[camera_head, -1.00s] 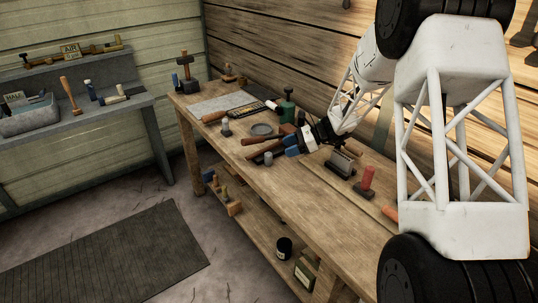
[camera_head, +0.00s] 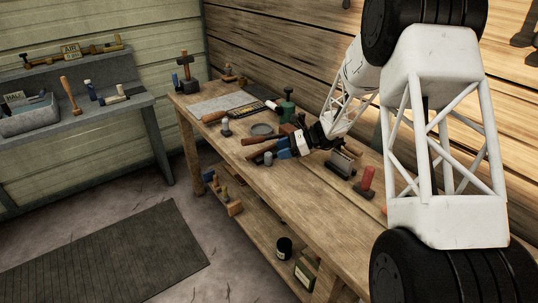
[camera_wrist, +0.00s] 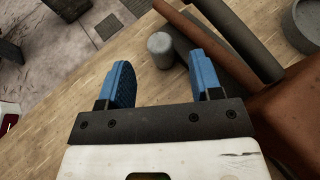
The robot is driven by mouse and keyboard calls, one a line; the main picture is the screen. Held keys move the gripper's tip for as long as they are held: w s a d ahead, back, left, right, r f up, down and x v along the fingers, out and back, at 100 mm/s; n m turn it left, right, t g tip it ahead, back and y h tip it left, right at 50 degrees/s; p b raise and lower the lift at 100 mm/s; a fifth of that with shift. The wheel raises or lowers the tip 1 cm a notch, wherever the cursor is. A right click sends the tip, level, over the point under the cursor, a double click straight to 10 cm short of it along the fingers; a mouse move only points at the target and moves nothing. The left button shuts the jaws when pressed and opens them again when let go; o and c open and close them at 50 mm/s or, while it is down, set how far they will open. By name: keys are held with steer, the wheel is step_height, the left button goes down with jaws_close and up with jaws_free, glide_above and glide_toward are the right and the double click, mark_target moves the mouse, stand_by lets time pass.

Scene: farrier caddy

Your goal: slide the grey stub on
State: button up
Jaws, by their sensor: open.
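In the wrist view a short grey stub (camera_wrist: 160,48) with a rounded end stands on the wooden bench, close to the brown-handled tools. It also shows in the head view (camera_head: 268,158), just left of my fingers. My gripper (camera_wrist: 162,78) has blue finger pads spread apart with nothing held between them. In the head view my gripper (camera_head: 280,150) is low over the bench. I cannot tell whether a finger touches the stub.
Brown-handled tools (camera_head: 262,138) lie right beside the gripper. A small grey upright piece (camera_head: 226,128) stands further left. A round grey dish (camera_head: 262,129) and a green bottle (camera_head: 287,108) are behind. A red-topped block (camera_head: 365,181) stands right. The front bench edge is clear.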

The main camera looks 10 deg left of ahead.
mark_target(270, 153)
steer(key=shift+x, duration=2.75)
steer(key=shift+s, duration=0.1)
jaws_close()
